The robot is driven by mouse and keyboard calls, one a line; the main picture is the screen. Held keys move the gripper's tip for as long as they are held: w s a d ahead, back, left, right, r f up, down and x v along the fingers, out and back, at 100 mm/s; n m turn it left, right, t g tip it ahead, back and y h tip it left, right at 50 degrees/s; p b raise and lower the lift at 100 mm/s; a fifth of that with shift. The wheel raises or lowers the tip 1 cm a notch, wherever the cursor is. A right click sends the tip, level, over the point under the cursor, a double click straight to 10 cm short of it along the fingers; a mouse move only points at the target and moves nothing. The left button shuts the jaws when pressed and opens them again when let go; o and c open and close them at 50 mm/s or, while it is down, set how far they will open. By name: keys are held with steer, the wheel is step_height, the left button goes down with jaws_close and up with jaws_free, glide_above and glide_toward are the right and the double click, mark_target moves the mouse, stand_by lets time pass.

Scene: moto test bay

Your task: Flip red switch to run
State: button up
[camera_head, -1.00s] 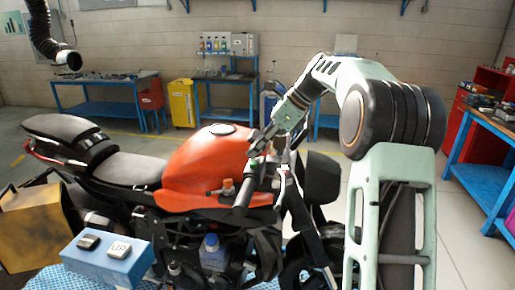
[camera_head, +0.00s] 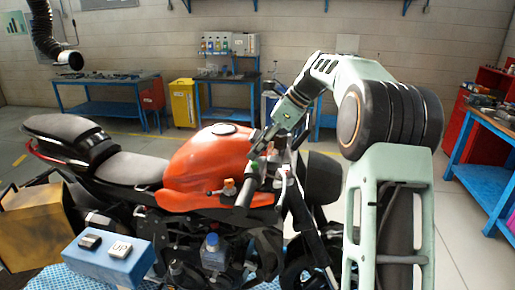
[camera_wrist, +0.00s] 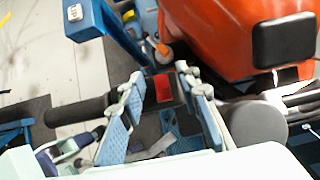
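The red switch (camera_wrist: 163,88) shows in the wrist view as a small red block on the dark handlebar housing, beside the black handlebar grip (camera_wrist: 80,112). My gripper (camera_wrist: 162,80) is open, with one blue-padded finger on each side of the red switch. Whether either finger touches it, I cannot tell. In the head view my gripper (camera_head: 257,143) is at the handlebar grip (camera_head: 246,192) of the orange motorcycle (camera_head: 205,165). The switch cannot be made out there, and its position is unclear.
A blue box (camera_head: 108,262) with two buttons, one marked UP, stands at the front left. The orange tank (camera_wrist: 225,35) and a black rounded part (camera_wrist: 285,40) lie close to my gripper. Blue benches (camera_head: 105,90) stand at the back.

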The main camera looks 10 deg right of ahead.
steer(key=v, duration=1.2)
